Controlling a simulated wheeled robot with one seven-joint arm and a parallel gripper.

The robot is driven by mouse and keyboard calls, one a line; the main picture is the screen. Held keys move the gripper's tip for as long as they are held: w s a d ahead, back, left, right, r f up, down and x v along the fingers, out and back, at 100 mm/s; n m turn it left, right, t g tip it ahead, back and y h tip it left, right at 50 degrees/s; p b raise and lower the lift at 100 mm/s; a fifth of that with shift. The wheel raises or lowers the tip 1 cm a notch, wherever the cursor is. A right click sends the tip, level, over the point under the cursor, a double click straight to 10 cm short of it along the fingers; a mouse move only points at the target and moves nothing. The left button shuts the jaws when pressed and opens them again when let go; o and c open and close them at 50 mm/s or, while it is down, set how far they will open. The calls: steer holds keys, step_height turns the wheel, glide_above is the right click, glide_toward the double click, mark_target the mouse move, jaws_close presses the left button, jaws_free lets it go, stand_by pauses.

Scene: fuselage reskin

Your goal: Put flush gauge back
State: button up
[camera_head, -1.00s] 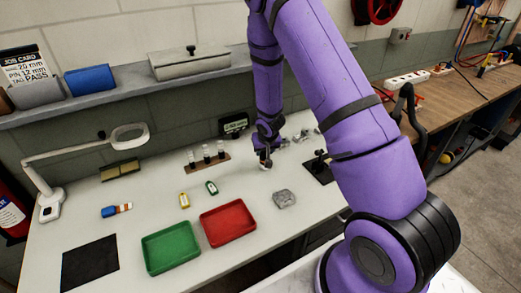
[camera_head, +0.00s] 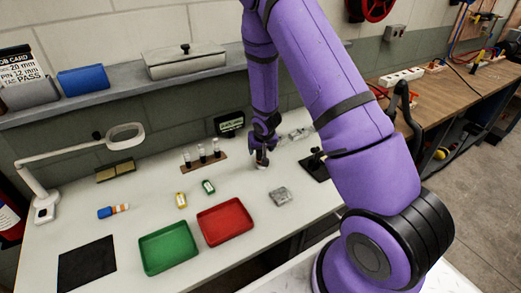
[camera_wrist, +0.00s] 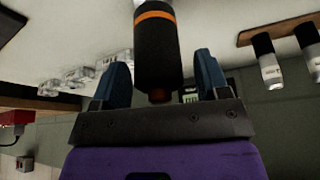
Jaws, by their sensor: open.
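A black cylinder with an orange band (camera_wrist: 156,48), which looks like the flush gauge, stands between the fingers of my gripper (camera_wrist: 160,78) in the wrist view. The fingers are open, one on each side of it, with a visible gap. Its far end runs out of the wrist view at the top. In the head view my gripper (camera_head: 262,156) is low over the white bench (camera_head: 235,178), right of the small rack. Only a small pale part of the gauge shows under it there; the wrist hides the rest.
A wooden rack (camera_head: 188,168) with three dark-capped vials stands close to the left of my gripper. A grey block (camera_head: 280,196), a red tray (camera_head: 225,222) and a green tray (camera_head: 168,248) lie nearer. Clear metallic pieces (camera_head: 300,133) and a black stand (camera_head: 316,166) are to the right.

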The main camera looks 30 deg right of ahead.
steer(key=s+f+v, duration=0.1)
steer(key=v, duration=3.4)
steer(key=s+a+r+n, duration=0.1)
steer(key=s+r, duration=0.2)
steer(key=s, duration=0.3)
steer(key=s+a+r+n, duration=0.1)
steer(key=s+a+r, duration=0.1)
steer(key=s+r, duration=0.2)
steer(key=s+a+r+n+t+y, duration=0.1)
steer(key=s+r, duration=0.3)
steer(key=s, duration=0.6)
steer(key=shift+s+a, duration=0.25)
steer(key=shift+a, duration=0.3)
